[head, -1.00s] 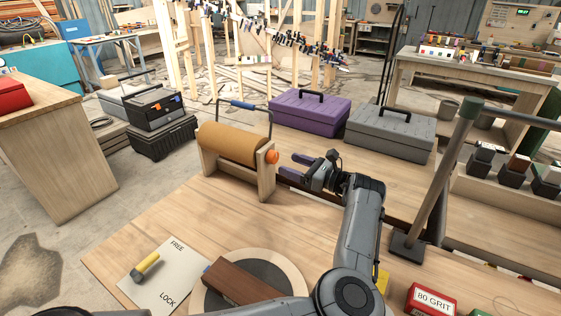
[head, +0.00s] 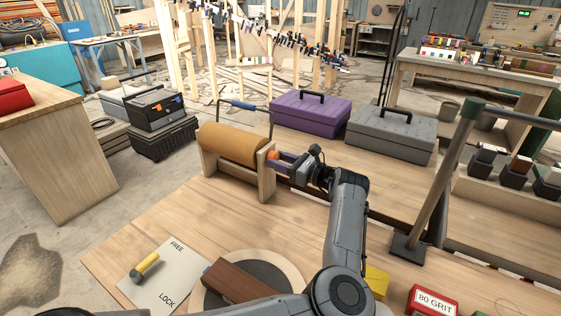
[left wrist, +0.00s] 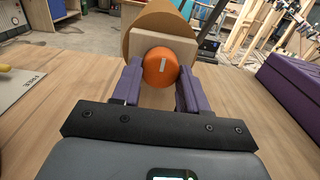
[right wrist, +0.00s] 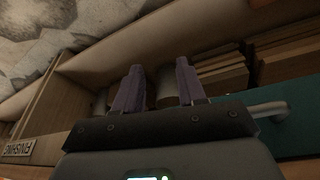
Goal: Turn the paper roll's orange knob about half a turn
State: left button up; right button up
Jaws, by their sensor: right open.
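The paper roll (head: 233,143) is a brown roll on a wooden stand on the bench. Its orange knob (head: 273,155) is on the right end of the stand. In the left wrist view the knob (left wrist: 161,67) shows a pale mark, nearly upright. My left gripper (head: 284,161) is at the knob, its purple fingers open on either side of it. In the left wrist view small gaps seem to show beside the knob; contact cannot be told. My right gripper (right wrist: 159,85) is open and empty in the right wrist view, over a shelf area.
A purple toolbox (head: 310,113) and a grey toolbox (head: 391,134) stand behind the roll. A FREE/LOCK card (head: 168,275) with a yellow-handled piece lies at front left. A brown block (head: 243,283) lies on a round disc. A slanted post (head: 437,190) stands at right.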

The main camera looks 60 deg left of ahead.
pick_arm(q)
jog(key=c, duration=0.4)
jog(key=shift+m, duration=0.3)
